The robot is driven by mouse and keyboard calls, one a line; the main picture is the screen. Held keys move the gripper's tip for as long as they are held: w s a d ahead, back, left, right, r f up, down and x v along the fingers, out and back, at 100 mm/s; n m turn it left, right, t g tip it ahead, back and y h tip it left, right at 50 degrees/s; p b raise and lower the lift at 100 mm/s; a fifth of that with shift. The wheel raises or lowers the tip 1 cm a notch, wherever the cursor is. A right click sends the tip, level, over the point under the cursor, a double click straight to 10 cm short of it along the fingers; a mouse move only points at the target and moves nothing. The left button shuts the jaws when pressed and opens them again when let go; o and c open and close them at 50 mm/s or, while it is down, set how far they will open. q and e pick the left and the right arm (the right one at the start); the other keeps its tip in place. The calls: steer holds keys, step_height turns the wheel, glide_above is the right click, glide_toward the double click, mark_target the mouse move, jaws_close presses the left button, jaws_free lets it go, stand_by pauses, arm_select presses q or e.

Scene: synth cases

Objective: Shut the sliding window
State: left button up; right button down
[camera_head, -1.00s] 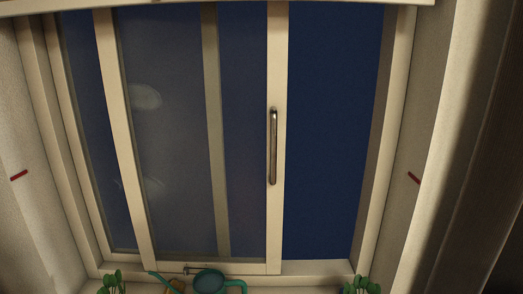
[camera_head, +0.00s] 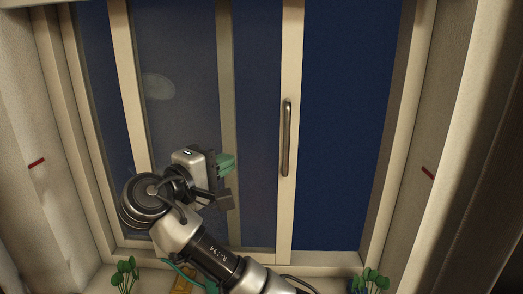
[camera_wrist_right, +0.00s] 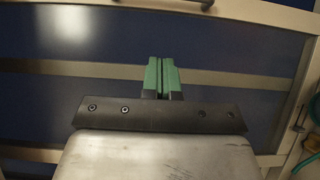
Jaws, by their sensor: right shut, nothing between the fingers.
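The sliding window's cream sash (camera_head: 291,215) stands partly open in the head view. Dark blue open space (camera_head: 345,130) lies between its right stile and the right side of the frame (camera_head: 400,150). A vertical metal bar handle (camera_head: 287,138) is on that stile. My right gripper (camera_head: 228,162) is in front of the sash's glass, left of the handle and apart from it. Its green fingertips (camera_wrist_right: 162,76) are together and empty in the right wrist view. My right arm hides part of the lower sash. My left gripper is not in view.
On the sill, a leafy plant (camera_head: 124,274) stands at the left and another (camera_head: 371,281) at the right. A teal watering can (camera_head: 180,268) between them is mostly hidden by my arm. Red marks (camera_head: 36,162) (camera_head: 428,173) are on the side walls.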

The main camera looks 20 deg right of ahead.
steer(key=p, duration=0.5)
glide_toward(273, 147)
step_height(273, 147, up, 3)
steer(key=d, duration=0.2)
steer(key=d+p, duration=0.1)
steer(key=d, duration=0.1)
steer(key=d+p, duration=0.1)
steer(key=d, duration=0.1)
steer(key=shift+w+f, duration=0.1)
steer(key=shift+f, duration=0.1)
steer(key=shift+w+d, duration=0.1)
